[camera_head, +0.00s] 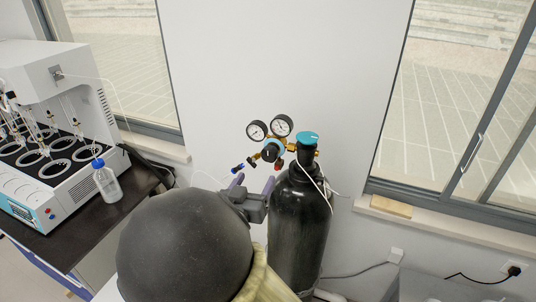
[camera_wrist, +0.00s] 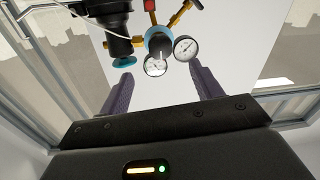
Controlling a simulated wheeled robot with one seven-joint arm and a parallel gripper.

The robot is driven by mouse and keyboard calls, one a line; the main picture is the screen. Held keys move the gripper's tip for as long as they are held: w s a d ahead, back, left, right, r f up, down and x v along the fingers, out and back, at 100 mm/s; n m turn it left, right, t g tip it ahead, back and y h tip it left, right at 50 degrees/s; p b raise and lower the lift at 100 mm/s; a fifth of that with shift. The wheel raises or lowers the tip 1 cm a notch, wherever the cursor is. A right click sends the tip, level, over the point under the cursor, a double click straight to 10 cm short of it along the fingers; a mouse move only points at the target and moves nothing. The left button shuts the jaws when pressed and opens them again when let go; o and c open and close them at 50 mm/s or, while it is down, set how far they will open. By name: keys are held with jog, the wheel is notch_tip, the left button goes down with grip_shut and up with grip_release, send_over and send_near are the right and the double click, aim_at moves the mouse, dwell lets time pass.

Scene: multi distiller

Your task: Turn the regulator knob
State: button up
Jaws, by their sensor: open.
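The regulator knob (camera_head: 271,151) is a round dark knob with a teal-blue ring, on a brass regulator below two gauges. In the wrist view, the regulator's blue-ringed body (camera_wrist: 150,38) shows upside down, partly behind the gauges. My gripper (camera_head: 253,184) is open, with its two purple fingers apart and nothing between them. It is below and in front of the knob, apart from it. In the wrist view, the fingers of my gripper (camera_wrist: 162,86) point toward the regulator, and the gauge faces show near and between the tips.
The black gas cylinder (camera_head: 298,225) with a teal top valve (camera_head: 307,138) stands close to the right of my gripper. The pressure gauges (camera_head: 257,131) stick up above the knob. A distiller (camera_head: 60,185) and a blue-capped bottle (camera_head: 106,180) stand on the left bench. A wall is behind.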

aim_at(268, 157)
jog(key=p+x, duration=0.3)
jog(key=x, duration=0.8)
jog(key=shift+c, duration=0.3)
jog(key=shift+f, duration=0.1)
jog(key=c, duration=0.9)
